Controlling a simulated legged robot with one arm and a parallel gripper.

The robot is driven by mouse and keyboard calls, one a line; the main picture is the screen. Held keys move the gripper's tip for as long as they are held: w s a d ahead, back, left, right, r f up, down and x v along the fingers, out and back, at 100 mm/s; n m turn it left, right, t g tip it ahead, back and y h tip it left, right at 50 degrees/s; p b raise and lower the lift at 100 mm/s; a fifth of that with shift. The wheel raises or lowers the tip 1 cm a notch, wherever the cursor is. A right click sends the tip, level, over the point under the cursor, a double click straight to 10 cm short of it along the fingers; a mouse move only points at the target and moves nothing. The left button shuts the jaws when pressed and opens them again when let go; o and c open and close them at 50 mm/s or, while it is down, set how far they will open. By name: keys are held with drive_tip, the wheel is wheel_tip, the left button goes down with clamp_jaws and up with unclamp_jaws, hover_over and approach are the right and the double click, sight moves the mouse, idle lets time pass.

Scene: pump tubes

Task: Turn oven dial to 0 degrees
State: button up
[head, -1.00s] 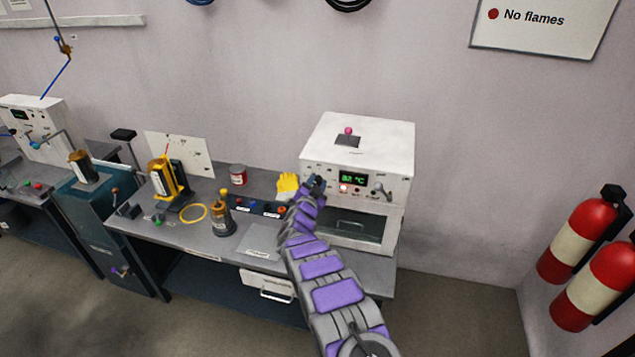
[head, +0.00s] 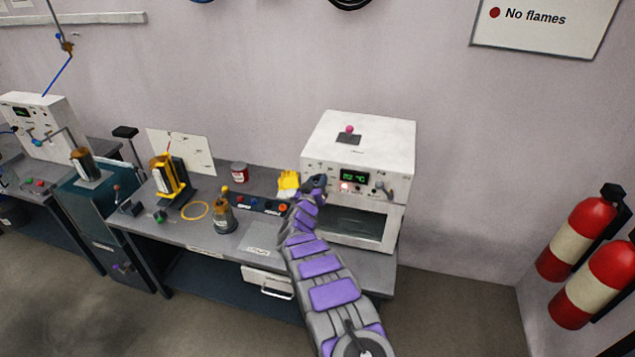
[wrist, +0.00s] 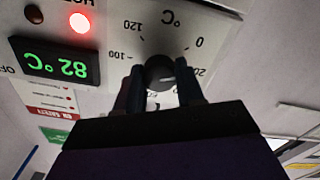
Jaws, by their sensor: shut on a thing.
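The white oven (head: 385,130) stands on the right end of the bench. Its dark round dial (wrist: 159,74) shows in the wrist view, within a printed °C scale seen upside down, with 0, 20, 100 and 120 readable. My gripper (wrist: 161,78) is shut on the dial, one finger on each side. The dial's pointer cannot be made out, and the lower scale is hidden by my gripper. In the head view my gripper (head: 317,184) is at the left of the oven's front panel and covers the dial. The green display (wrist: 53,62) reads 82 °C.
A red lamp (wrist: 80,22) is lit beside the display. A lever (head: 381,188) sits right on the panel. Fire extinguishers (head: 575,240) stand far right.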

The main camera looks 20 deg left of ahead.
drive_tip(key=shift+s+a+f+n, duration=0.1)
drive_tip(key=shift+f+n, duration=0.15)
drive_tip(key=shift+n, duration=0.85)
drive_tip(key=shift+f+n, duration=0.2)
drive_tip(key=shift+n, duration=0.9)
drive_tip(key=o, duration=0.7)
drive_tip(key=shift+o, duration=1.4)
drive_tip(key=shift+a, duration=0.1)
drive_tip(key=shift+o, duration=0.3)
drive_tip(key=shift+r, duration=0.25)
